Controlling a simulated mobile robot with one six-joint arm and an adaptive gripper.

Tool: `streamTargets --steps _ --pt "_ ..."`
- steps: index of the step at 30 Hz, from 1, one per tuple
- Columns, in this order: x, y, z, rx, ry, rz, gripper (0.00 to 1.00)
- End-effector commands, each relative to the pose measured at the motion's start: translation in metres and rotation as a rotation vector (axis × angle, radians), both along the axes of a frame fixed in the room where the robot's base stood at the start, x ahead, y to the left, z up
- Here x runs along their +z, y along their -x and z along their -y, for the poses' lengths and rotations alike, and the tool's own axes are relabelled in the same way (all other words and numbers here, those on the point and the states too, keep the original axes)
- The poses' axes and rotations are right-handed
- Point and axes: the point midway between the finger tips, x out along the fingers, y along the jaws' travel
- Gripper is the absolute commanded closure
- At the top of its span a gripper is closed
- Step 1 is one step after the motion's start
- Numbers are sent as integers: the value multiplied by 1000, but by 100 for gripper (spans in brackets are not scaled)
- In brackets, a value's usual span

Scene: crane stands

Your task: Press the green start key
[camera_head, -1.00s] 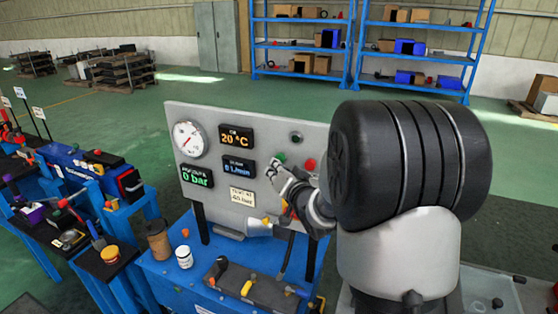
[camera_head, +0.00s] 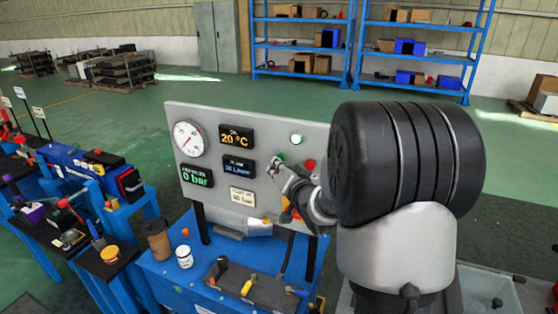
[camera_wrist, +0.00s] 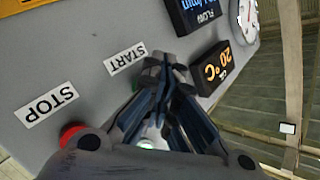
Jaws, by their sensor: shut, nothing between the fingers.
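The green start key (camera_head: 281,157) is on the grey panel (camera_head: 215,116), partly hidden by my gripper (camera_head: 274,167). In the wrist view, my shut, empty gripper (camera_wrist: 158,62) has its tips at the panel beside the START label (camera_wrist: 126,58), covering most of the key. I cannot tell for certain whether the tips touch it. A round lamp (camera_head: 296,139) above the key glows whitish green. The flow display (camera_head: 238,167) reads about 30 L/min.
The red stop key (camera_head: 309,165) is just right of the start key; it also shows in the wrist view (camera_wrist: 72,135) by the STOP label (camera_wrist: 46,103). A dial gauge (camera_head: 188,139) and displays fill the panel's left. Tools lie on the blue bench (camera_head: 160,272) below.

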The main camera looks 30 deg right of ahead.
Motion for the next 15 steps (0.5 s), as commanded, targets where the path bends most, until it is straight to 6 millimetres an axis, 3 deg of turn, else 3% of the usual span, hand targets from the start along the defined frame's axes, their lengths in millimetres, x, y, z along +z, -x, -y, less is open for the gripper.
streamTargets --steps 15 --pt "0 10 -12 0 1 1 100"
